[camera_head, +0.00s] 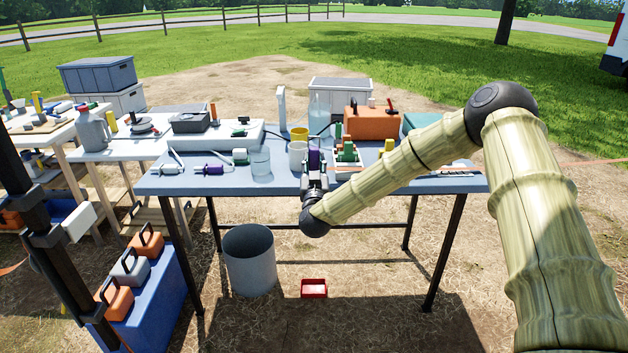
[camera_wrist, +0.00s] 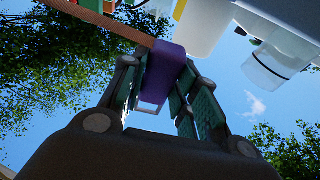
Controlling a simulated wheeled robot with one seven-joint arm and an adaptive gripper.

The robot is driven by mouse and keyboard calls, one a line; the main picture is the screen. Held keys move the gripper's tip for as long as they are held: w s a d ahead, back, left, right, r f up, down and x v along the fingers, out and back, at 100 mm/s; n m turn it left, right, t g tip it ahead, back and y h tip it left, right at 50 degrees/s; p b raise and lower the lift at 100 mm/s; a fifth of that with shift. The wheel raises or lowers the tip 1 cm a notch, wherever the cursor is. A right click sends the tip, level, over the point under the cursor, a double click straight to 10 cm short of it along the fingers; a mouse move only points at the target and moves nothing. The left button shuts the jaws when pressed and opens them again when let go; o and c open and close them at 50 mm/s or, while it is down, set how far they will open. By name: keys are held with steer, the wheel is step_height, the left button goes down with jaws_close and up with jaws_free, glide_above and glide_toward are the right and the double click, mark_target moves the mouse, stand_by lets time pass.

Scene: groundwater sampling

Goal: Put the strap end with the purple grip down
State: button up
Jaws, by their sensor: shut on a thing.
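The purple grip (camera_wrist: 161,75) of the strap end is between the two fingers of my gripper (camera_wrist: 160,100) in the wrist view. A brown strap (camera_wrist: 100,20) runs from it to the upper left. In the head view my gripper (camera_head: 315,178) is over the front part of the blue-grey table (camera_head: 235,186), and the purple grip (camera_head: 314,158) shows upright between its fingers. Whether the grip touches the table is hard to tell. A thin orange-brown strap line (camera_head: 350,169) shows to the right of the gripper.
A white mug (camera_head: 297,155) and a clear beaker (camera_head: 260,162) stand left of my gripper. A rack with green blocks (camera_head: 347,153) is close on its right. A purple-handled tool (camera_head: 209,169) lies at the table's left. The table's front strip is mostly bare.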

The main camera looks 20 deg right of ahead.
steer(key=shift+f, duration=2.25)
steer(key=shift+b, duration=0.3)
steer(key=shift+f, duration=0.2)
steer(key=o, duration=0.8)
steer(key=shift+r, duration=0.2)
